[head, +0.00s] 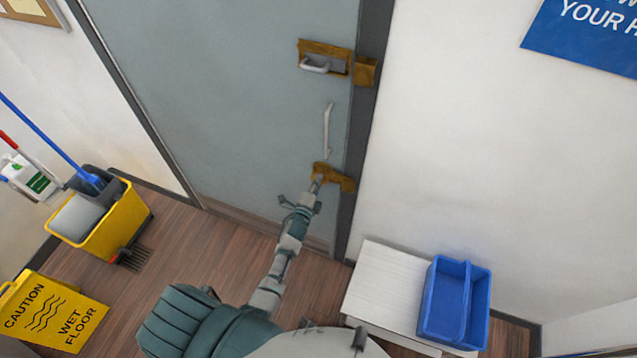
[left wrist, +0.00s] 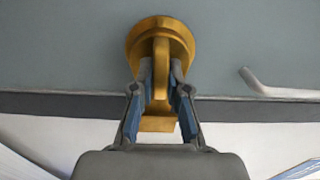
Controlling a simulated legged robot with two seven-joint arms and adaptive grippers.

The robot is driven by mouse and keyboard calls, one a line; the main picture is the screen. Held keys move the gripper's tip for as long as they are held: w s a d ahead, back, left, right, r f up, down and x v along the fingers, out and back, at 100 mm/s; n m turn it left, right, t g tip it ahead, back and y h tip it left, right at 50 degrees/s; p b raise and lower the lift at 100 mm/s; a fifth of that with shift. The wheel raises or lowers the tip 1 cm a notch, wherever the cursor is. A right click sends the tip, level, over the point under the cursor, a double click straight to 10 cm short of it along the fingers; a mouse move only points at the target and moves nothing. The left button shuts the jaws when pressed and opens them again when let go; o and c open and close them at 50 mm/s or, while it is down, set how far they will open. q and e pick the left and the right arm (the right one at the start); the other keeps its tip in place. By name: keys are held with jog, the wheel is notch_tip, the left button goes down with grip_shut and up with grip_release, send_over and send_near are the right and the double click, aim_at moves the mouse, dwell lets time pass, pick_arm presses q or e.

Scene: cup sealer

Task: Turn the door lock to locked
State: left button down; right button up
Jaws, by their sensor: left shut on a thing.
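The brass door lock (head: 340,180) sits low on the right edge of the grey door (head: 235,95). In the left wrist view, the lock (left wrist: 160,24) has a round brass base with a flat upright turn piece (left wrist: 160,72) standing out from it. My left gripper (head: 317,180) reaches the lock from below. In the left wrist view, the left gripper's fingers (left wrist: 160,92) are on both sides of the turn piece and shut on it. The fingers partly hide the sides of the lock. My right gripper is not in view.
A grey pull handle (head: 327,130) and a second brass fitting (head: 311,47) are higher on the door. A white cabinet (head: 378,290) with a blue tray (head: 430,300) stands at right. A yellow mop bucket (head: 122,222) and caution sign (head: 50,310) stand at left.

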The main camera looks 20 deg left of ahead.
pick_arm(q)
jog(key=shift+s+f, duration=0.15)
jog(key=shift+f, duration=0.2)
jog(key=c, duration=1.2)
grip_release()
jog(key=shift+o, duration=0.2)
jog(key=shift+w+r, duration=0.1)
jog(key=shift+w, duration=0.1)
jog(key=s, duration=1.2)
jog(key=shift+d, duration=0.3)
